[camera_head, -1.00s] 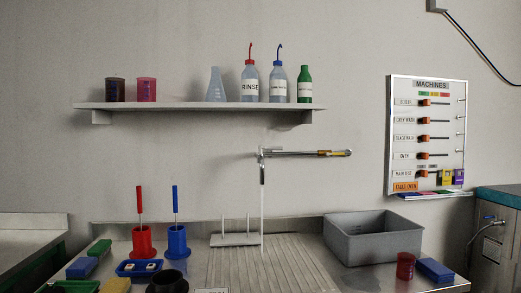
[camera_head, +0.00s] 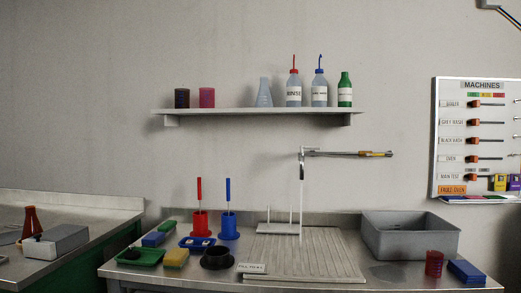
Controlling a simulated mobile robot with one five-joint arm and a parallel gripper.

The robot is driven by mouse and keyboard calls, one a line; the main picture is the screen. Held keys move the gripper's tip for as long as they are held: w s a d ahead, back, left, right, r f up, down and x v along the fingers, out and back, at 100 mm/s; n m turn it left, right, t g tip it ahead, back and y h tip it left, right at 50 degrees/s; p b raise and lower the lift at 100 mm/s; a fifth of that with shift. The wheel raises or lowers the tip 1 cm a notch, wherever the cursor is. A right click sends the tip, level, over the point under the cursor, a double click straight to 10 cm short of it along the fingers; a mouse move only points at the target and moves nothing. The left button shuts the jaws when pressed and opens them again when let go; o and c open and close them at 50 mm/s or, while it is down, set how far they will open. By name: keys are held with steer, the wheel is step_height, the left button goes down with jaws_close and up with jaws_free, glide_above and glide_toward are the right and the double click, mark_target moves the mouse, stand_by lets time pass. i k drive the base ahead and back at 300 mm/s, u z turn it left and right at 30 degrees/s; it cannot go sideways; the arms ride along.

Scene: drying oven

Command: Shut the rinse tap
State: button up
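The rinse tap (camera_head: 302,163) stands out from the wall behind the steel bench, below the shelf. Its long lever (camera_head: 347,154), with a yellow part near the far end, points right and lies about level. A thin pale streak (camera_head: 300,205), which looks like running water, drops from the spout toward the ribbed drainboard (camera_head: 318,255). My gripper is not in view.
The shelf (camera_head: 255,111) with bottles and beakers hangs above the tap. A grey basin (camera_head: 408,236), a red beaker (camera_head: 434,262) and a blue block (camera_head: 467,270) stand right. Red and blue holders (camera_head: 202,226) with upright rods, trays and sponges stand left.

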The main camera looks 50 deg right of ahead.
mark_target(310, 148)
steer(key=u, duration=0.35)
steer(key=k, duration=1.1)
steer(key=z, duration=1)
steer(key=i, duration=1.05)
steer(key=u, duration=0.15)
